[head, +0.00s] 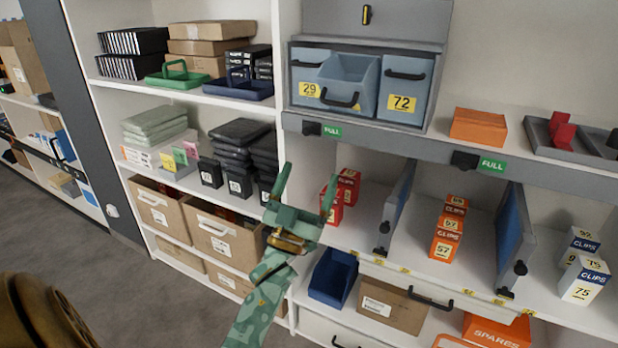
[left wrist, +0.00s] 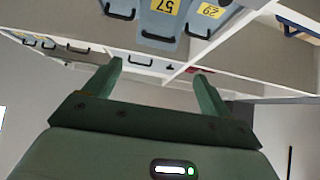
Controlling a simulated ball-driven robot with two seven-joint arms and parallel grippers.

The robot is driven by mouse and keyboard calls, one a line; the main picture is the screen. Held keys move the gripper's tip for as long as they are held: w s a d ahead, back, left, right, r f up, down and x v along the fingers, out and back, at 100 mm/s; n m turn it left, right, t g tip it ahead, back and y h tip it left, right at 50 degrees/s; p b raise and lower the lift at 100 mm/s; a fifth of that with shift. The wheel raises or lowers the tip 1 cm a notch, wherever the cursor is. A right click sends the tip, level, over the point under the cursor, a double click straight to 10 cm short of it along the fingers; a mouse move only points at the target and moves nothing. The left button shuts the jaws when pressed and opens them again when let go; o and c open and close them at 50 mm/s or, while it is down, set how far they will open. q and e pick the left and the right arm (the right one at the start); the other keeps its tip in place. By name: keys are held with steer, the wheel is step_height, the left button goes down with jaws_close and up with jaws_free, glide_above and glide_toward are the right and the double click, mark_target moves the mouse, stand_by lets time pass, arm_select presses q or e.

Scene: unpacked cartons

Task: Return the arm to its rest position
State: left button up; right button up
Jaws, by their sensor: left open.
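My left gripper (head: 306,194) is green and shows near the middle of the head view, in front of the shelving. Its two fingers stand apart with nothing between them. Its left finger overlaps the small black boxes in the picture, and its right finger is beside the small red boxes (head: 348,185). In the left wrist view the two fingers (left wrist: 158,82) are spread and empty, with shelf undersides and grey bins beyond. My right gripper is in neither view.
White shelving fills the background. A grey cabinet holds drawers (head: 403,88), the middle one tilted out. Orange clip boxes (head: 448,228), blue-and-white clip boxes (head: 584,280), a blue bin (head: 333,277) and cartons (head: 228,240) stand on shelves. Grey floor (head: 60,240) is open at lower left.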

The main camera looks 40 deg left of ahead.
steer(key=shift+w+a, duration=0.1)
steer(key=shift+w, duration=0.25)
arm_select(q)
steer(key=shift+f, duration=0.1)
arm_select(e)
steer(key=shift+a, duration=0.1)
